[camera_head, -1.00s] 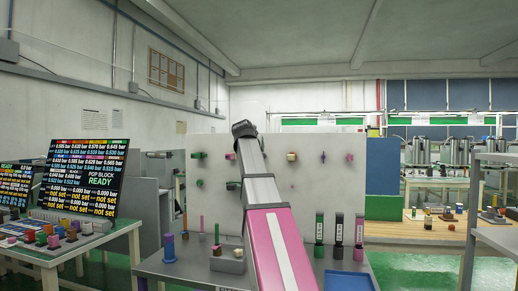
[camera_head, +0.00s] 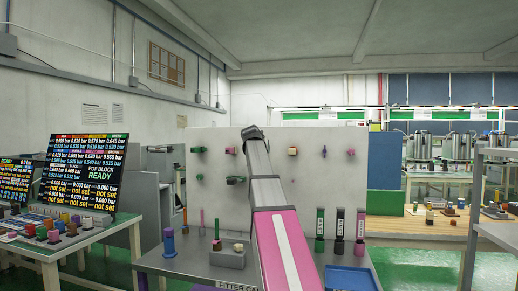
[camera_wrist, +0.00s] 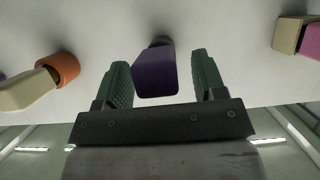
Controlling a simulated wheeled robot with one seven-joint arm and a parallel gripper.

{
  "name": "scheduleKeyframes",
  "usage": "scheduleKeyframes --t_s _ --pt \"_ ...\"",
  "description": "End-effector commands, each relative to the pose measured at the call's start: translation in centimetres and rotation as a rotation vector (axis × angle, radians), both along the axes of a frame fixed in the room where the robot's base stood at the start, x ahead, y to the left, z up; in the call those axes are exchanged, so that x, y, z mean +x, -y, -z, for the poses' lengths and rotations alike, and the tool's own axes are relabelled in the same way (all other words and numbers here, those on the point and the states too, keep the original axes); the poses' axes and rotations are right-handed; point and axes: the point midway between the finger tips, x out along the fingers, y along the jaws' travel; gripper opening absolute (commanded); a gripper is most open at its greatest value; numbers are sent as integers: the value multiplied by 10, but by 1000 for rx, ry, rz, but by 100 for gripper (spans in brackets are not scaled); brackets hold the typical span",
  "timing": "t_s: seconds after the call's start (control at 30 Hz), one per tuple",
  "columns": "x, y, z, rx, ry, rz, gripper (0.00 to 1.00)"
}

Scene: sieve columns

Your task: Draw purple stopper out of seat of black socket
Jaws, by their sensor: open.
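The purple stopper (camera_wrist: 155,78) points towards the camera in the wrist view, with its inner end at the black socket (camera_wrist: 160,41) on the pale panel. Only a small dark part of the socket shows behind it. My gripper (camera_wrist: 161,68) is open, with one green ribbed finger on each side of the stopper. In the head view my arm hides the gripper tips, the stopper and the socket.
In the wrist view, a cream stopper (camera_wrist: 28,92) in an orange socket (camera_wrist: 63,67) is at left, and a tan block (camera_wrist: 290,35) is at right. In the head view, a bench (camera_head: 200,268) holding several pieces stands below the panel (camera_head: 385,150).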

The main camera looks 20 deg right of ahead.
Motion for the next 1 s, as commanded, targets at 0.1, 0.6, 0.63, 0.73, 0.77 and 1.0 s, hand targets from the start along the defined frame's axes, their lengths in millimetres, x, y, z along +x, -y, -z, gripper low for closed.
scheduleKeyframes --t_s 0.1,0.6,0.63,0.73,0.77,1.0 --pt "3 2 1 0 0 0 64" --pt "2 1 1 0 0 0 27" --pt "2 1 1 0 0 0 17" --pt "2 1 1 0 0 0 3" --pt "2 2 1 0 0 0 3" --pt "2 1 1 0 0 0 3"
